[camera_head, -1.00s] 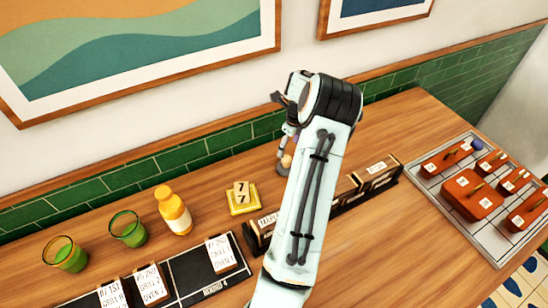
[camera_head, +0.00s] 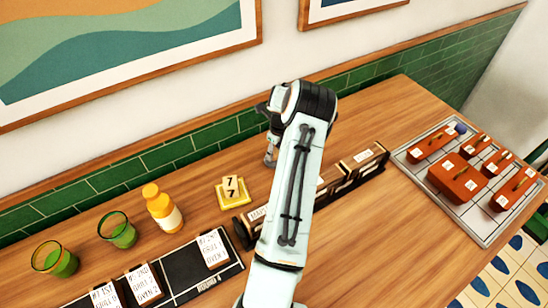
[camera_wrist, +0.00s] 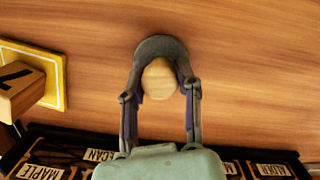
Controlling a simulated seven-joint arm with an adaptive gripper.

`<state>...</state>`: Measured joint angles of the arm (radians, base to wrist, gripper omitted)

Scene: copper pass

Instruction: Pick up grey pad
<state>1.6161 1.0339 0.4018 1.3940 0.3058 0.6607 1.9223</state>
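In the wrist view a dark grey round pad (camera_wrist: 160,43) lies on the wooden table, with a pale wooden knob (camera_wrist: 160,78) in its middle. My gripper (camera_wrist: 162,86) reaches over it, one finger on each side of the knob. The fingers are apart and close to the knob's sides, but I cannot tell whether they touch it. They hide the pad's sides. In the head view my gripper (camera_head: 270,152) points down near the back wall, and I cannot make out the pad clearly behind it.
A yellow block with a "7" sign (camera_head: 233,194) stands left of my gripper. A labelled dark rack (camera_head: 362,166) runs in front of the pad. An orange bottle (camera_head: 163,208) and green glasses (camera_head: 118,232) stand further left. A tray of red blocks (camera_head: 412,179) is at right.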

